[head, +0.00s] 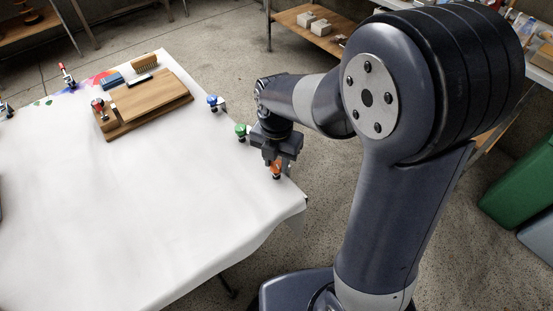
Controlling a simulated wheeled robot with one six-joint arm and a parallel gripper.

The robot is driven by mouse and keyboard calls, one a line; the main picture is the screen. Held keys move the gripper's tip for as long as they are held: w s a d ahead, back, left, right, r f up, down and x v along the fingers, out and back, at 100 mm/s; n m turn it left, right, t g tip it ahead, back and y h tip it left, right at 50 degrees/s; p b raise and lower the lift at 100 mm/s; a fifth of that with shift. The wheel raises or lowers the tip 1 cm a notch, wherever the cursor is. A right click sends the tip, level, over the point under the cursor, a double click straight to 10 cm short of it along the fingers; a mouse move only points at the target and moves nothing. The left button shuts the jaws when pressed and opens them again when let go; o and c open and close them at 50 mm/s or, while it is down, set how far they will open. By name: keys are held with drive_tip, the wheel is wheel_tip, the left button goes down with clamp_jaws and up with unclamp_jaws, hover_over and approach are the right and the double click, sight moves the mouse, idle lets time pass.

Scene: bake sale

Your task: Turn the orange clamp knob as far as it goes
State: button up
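The orange clamp knob (276,171) is at the right edge of the white-covered table (130,210), close to its front right corner. My gripper (277,163) points down directly over the knob, with its fingertips at or around it. The gripper's dark body hides part of the knob. At this size I cannot tell whether the fingers touch the knob or how far apart they are.
A green-knobbed clamp (240,131) and a blue-knobbed clamp (214,102) sit farther back along the same edge. A wooden board (150,103) with a red-topped fixture (98,104) lies at the back. The table's front and middle are clear.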

drive_tip(key=c, duration=0.4)
